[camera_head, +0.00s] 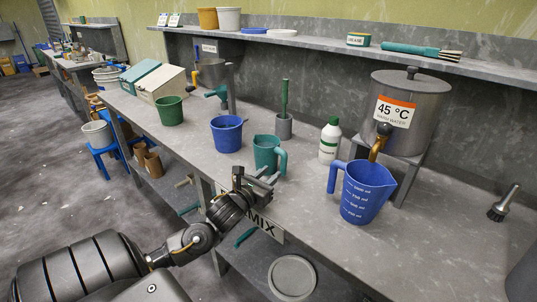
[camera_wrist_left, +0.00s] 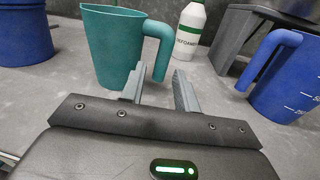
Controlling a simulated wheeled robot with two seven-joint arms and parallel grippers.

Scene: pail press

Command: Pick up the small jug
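The small jug (camera_head: 266,154) is teal and stands upright on the grey bench, its handle to the right. In the left wrist view the jug (camera_wrist_left: 112,48) is close ahead, and its handle (camera_wrist_left: 163,50) lines up with the gap between my fingers. My left gripper (camera_head: 266,179) is just in front of the jug, low over the bench edge. In the left wrist view its fingers (camera_wrist_left: 158,84) are apart with nothing gripped. I cannot tell whether the handle's lower end is between the fingertips or just beyond them. My right gripper is not in view.
A larger blue measuring jug (camera_head: 365,192) stands to the right, under the warm-water urn's tap (camera_head: 379,143). A blue pail (camera_head: 227,134) is to the left. A white bottle (camera_head: 330,142) and a grey holder with a green-handled tool (camera_head: 284,126) stand behind.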

